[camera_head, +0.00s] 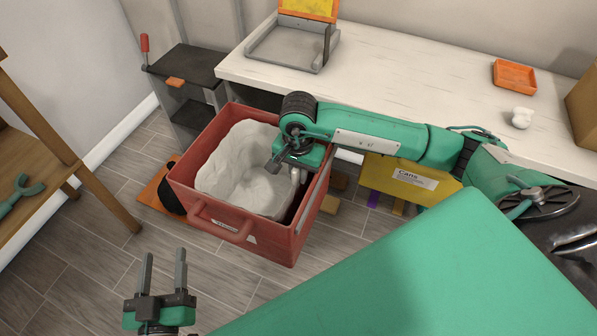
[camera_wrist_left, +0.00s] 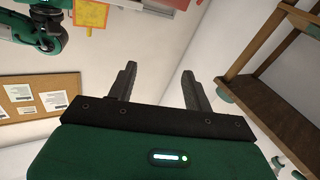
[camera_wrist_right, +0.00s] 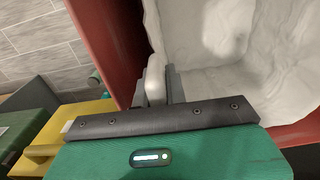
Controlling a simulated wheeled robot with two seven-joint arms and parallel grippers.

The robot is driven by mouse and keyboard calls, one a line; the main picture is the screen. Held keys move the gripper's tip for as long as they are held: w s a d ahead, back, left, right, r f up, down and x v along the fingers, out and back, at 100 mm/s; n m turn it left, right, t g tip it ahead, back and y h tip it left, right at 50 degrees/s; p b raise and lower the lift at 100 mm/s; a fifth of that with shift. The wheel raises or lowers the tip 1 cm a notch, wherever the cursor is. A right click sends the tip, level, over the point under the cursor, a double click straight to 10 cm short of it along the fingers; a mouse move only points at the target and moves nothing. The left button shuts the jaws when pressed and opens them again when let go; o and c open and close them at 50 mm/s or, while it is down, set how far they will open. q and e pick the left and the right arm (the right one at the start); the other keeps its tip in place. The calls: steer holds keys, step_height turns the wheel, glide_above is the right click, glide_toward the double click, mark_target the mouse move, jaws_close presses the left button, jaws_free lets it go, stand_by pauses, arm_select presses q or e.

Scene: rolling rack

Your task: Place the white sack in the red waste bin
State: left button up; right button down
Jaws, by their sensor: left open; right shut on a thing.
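My right gripper (camera_head: 294,165) is over the right part of the bin. My left gripper (camera_head: 163,270) is open and empty, in front of the bin.
A white table (camera_head: 420,80) behind bears a grey tray (camera_head: 290,48), an orange tray (camera_head: 514,77) and a small white lump (camera_head: 522,117). A yellow box labelled Cans (camera_head: 410,180) is right of the bin. A wooden rack (camera_head: 40,125) stands left. The floor in front is clear.

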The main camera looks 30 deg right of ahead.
arm_select(q)
steer(key=shift+w+a+r+t, duration=0.1)
steer(key=shift+w+r+t, duration=0.05)
steer(key=shift+r+t, duration=0.2)
arm_select(e)
steer(key=c, duration=1.4)
jaws_free()
steer(key=shift+c, duration=0.2)
arm_select(q)
steer(key=shift+r, duration=0.15)
arm_select(e)
steer(key=shift+r, duration=0.1)
step_height(320, 180, up, 7)
steer(key=shift+p, duration=0.8)
step_height(320, 180, up, 4)
steer(key=shift+r+p, duration=0.3)
steer(key=shift+r, duration=0.2)
arm_select(q)
steer(key=s+f+g, duration=0.3)
steer(key=f+g, duration=0.2)
steer(key=f, duration=0.2)
steer(key=shift+s+d+f+g+y, duration=0.3)
steer(key=shift+s+d+g, duration=0.05)
